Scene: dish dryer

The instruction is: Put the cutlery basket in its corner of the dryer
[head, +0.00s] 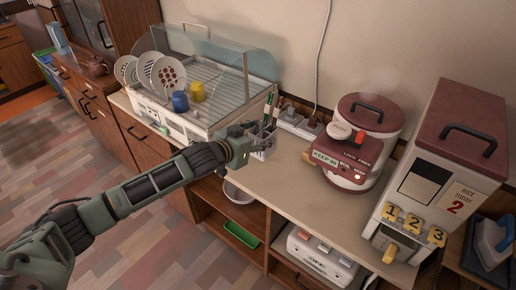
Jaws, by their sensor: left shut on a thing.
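The cutlery basket (263,152) is a small pale holder with upright dark and green utensils (268,110) in it. It is at the right side of the dryer, at the counter's front part. My left gripper (252,143) is shut on the basket, and its fingers hide part of it. I cannot tell whether the basket touches the counter. The dish dryer (190,122) is a white rack with a clear cover raised at the back. White plates, a blue cup (180,102) and a yellow cup (197,92) stand at its left. Its right part shows bare wire rack. My right gripper is not in view.
A power strip (298,122) with plugs lies behind the basket. A red and white rice cooker (362,145) and a tall rice dispenser (440,165) stand to the right. Bare counter (285,175) lies between basket and cooker. A teapot (97,66) stands far left.

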